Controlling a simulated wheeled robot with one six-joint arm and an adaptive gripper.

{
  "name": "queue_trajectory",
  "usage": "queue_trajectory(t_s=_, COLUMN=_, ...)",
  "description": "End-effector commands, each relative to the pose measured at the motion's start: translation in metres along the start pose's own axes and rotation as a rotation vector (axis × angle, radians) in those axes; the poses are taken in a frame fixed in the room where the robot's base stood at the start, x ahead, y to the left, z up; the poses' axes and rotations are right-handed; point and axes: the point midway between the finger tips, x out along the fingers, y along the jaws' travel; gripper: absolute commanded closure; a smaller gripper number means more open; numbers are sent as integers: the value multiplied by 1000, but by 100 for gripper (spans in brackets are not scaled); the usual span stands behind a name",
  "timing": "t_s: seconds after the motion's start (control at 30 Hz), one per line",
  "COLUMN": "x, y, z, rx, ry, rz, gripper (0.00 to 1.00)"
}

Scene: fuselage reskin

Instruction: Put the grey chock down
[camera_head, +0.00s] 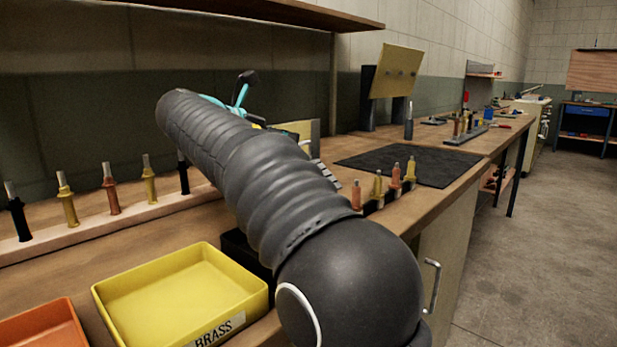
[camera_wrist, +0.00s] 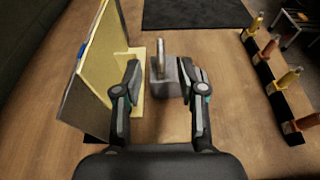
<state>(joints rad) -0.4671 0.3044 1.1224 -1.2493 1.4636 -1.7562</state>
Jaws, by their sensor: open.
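The grey chock (camera_wrist: 164,86) stands on the wooden bench in the wrist view, a small block with an upright part at its far side. My gripper (camera_wrist: 160,68) is open, with one finger on each side of the chock. The left finger is clear of it. The right finger is very close to it, and I cannot tell whether they touch. In the head view my arm hides most of this spot, and I cannot make out the chock or the fingers clearly.
A yellow panel (camera_wrist: 92,75) stands upright just left of my gripper. A rack of fasteners (camera_wrist: 272,80) lies to the right, also visible in the head view (camera_head: 376,204). A black mat (camera_head: 410,164) lies beyond. A yellow BRASS tray (camera_head: 180,290) sits near the front.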

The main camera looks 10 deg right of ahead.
Motion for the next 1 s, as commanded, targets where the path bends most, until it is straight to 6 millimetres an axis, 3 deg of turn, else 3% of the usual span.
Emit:
queue_trajectory(t_s=0.13, x=19, y=0, z=-1, rx=-1, ry=1, rz=0, gripper=59)
queue_trajectory(t_s=0.43, x=34, y=0, z=-1, rx=-1, ry=0, rz=1, gripper=59)
queue_trajectory(t_s=0.73, x=74, y=-1, z=-2, rx=0, ry=0, rz=1, gripper=59)
queue_trajectory(t_s=1.0, x=77, y=-1, z=-1, rx=0, ry=0, rz=3, gripper=59)
